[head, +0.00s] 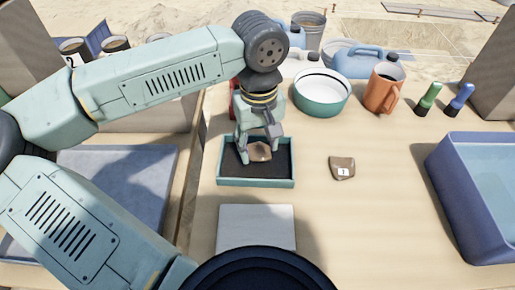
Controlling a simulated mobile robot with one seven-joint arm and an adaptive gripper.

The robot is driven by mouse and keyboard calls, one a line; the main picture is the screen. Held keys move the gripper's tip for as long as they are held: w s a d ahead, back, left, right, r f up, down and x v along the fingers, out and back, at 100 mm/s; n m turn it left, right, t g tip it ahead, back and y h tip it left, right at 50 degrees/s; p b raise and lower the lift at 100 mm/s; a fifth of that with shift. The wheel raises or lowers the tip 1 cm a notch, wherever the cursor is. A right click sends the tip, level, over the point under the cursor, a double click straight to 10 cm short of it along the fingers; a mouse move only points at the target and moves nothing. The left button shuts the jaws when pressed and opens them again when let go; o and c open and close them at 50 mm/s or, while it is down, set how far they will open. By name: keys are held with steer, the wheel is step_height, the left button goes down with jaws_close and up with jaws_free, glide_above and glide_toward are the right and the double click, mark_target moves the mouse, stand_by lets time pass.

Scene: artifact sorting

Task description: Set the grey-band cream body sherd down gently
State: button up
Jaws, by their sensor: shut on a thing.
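A tan-brown sherd (260,151), which I take to be the body sherd of the task, is between the fingers of my gripper (259,147). No grey band can be made out on it at this size. My gripper points down and is shut on the sherd. Both are over the dark lining of a shallow teal tray (257,183). I cannot tell whether the sherd touches the lining. The fingers and palm hide part of its far side.
Another brown sherd with a white "1" label (343,169) lies right of the tray. A white slab (256,229) is in front. A green-and-white bowl (321,93), an orange mug (384,88) and a blue bin (472,195) stand around. The table between the tray and bin is mostly clear.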

mark_target(257, 150)
steer(key=shift+w+a+f, duration=0.15)
steer(key=shift+f, duration=1.65)
steer(key=shift+f, duration=0.1)
steer(key=shift+f, duration=0.1)
steer(key=o, duration=1.1)
steer(key=shift+r, duration=0.2)
step_height(257, 150, up, 12)
steer(key=shift+r, duration=0.1)
